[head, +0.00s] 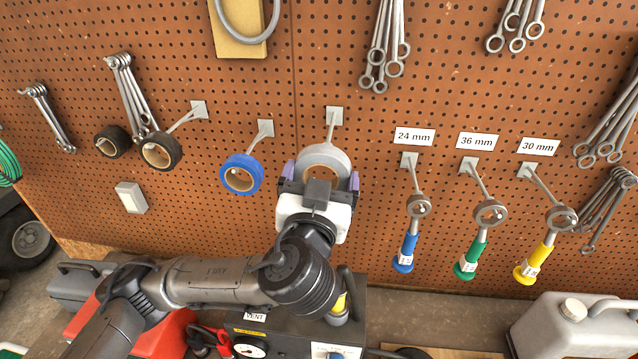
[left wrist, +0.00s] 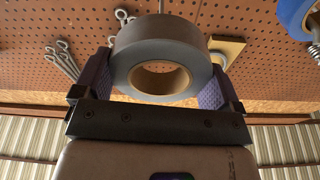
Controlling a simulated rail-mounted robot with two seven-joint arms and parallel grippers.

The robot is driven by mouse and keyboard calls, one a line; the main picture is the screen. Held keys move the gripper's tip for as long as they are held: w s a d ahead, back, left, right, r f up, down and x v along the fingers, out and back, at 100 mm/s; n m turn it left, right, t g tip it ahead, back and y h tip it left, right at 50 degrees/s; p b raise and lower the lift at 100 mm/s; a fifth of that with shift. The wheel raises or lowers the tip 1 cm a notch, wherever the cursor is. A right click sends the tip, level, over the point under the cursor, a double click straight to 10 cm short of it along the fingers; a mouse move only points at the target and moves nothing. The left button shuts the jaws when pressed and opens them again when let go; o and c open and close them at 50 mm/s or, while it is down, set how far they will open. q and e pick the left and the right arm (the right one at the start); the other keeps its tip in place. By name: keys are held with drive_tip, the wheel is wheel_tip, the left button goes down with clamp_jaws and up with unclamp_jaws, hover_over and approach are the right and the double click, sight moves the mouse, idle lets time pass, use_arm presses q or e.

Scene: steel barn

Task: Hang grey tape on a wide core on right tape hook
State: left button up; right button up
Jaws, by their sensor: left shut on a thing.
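The grey tape (head: 325,156) is a thick ring with a wide tan core. My left gripper (head: 320,180) is shut on it, with a purple finger on each side of the roll. In the left wrist view the tape (left wrist: 160,45) sits between the fingers of the gripper (left wrist: 155,85), its core opening facing the camera. The right tape hook (head: 333,116) has a pale plate on the pegboard, and its rod runs down to the top edge of the tape. I cannot tell whether the rod's end passes into the core. My right gripper is not in view.
Blue tape (head: 241,174) hangs on the hook to the left, and black tape (head: 161,151) hangs farther left. Ratchet wrenches with blue (head: 405,253), green and yellow handles hang on the right under size labels. A dark machine (head: 300,335) stands below my arm.

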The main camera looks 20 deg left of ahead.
use_arm(q)
drive_tip(key=w, duration=0.1)
drive_tip(key=w+a+f, duration=0.1)
drive_tip(key=w, duration=0.3)
drive_tip(key=shift+a+f, duration=0.15)
idle(0.4)
drive_tip(key=shift+b, duration=0.3)
idle(0.5)
drive_tip(key=o, duration=0.6)
drive_tip(key=shift+o, duration=0.2)
